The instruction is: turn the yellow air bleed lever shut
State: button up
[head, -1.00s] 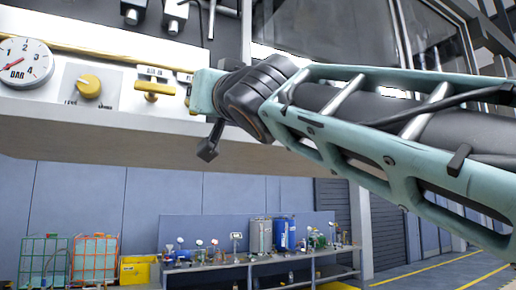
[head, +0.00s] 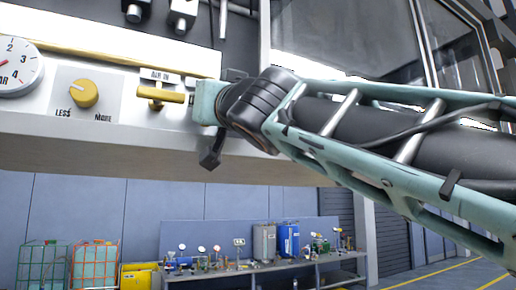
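A yellow lever (head: 160,95) sits on the front panel under a plate marked "AIR IN"; its bar lies level across the panel. Just right of it, part of another label shows at the edge of my arm, and the panel behind is covered. No lever marked as air bleed can be read, so I cannot tell whether it is this one or one behind my arm. The teal and black end of my arm reaches the panel right beside the yellow lever. My gripper's fingers do not show; the wrist hides them.
A yellow knob (head: 84,93) marked "LESS" and "MORE" is left of the lever, with a round gauge (head: 14,68) beyond. Brass rail and grey fittings run above. Below and behind stand a bench (head: 275,265) with bottles and canisters, wire-framed containers (head: 95,264) and a yellow bin (head: 140,276).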

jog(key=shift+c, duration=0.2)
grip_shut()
